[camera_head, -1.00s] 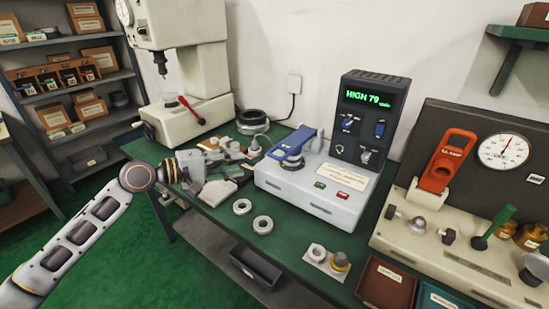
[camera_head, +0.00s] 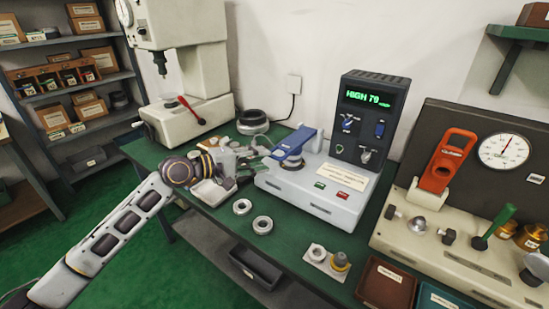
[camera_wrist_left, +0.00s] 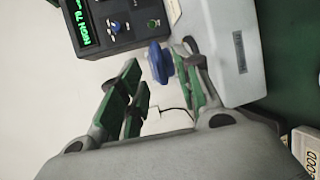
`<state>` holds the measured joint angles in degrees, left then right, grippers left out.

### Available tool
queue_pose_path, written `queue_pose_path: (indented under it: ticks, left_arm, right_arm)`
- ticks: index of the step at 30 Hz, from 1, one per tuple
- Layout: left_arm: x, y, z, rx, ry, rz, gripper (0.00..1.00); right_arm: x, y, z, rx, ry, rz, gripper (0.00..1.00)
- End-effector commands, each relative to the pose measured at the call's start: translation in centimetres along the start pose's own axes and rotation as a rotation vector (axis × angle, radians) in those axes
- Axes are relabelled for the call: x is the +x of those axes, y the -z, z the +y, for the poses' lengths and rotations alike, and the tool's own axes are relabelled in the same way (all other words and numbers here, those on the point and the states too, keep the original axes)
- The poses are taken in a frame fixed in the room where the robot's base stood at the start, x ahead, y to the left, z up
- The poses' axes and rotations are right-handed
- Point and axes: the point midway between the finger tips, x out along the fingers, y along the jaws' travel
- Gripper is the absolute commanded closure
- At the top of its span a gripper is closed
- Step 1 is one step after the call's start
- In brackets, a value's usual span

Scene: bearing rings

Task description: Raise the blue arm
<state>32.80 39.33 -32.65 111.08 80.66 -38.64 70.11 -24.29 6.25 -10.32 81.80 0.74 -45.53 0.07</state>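The blue arm (camera_head: 297,141) sits on top of the white bench instrument (camera_head: 318,190), lying low over its round seat. My left gripper (camera_head: 262,150) reaches in from the left, its fingertips close to the arm's left end. In the left wrist view the open green-padded fingers (camera_wrist_left: 160,82) stand apart. The blue arm's end (camera_wrist_left: 159,62) shows between and just beyond their tips. I cannot tell whether a finger touches it. My right gripper is not in view.
The instrument's dark display column (camera_head: 372,118) reads HIGH 79. Two metal rings (camera_head: 262,225) lie on the green bench in front. A press (camera_head: 190,95) stands behind left. An orange-levered gauge station (camera_head: 445,165) and a brown tray (camera_head: 386,285) are at right.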

Motion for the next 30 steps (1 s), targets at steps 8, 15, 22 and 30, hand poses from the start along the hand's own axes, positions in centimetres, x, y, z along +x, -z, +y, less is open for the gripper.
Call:
queue_pose_path:
  ticks: [8,15,22,30]
  left_arm:
    - [3.1,-0.1,0.1,0.0,-0.001,-0.001,0.66]
    - [5.1,0.0,0.1,-0.001,-0.001,-0.001,0.66]
    - [5.7,0.0,0.0,0.001,0.0,0.0,0.66]
    - [5.7,0.0,0.0,0.0,0.0,0.0,0.71]
  right_arm:
    - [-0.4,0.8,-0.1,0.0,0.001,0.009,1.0]
    - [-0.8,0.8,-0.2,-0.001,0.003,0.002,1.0]
    - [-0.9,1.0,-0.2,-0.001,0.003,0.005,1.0]
    - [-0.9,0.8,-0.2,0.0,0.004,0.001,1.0]
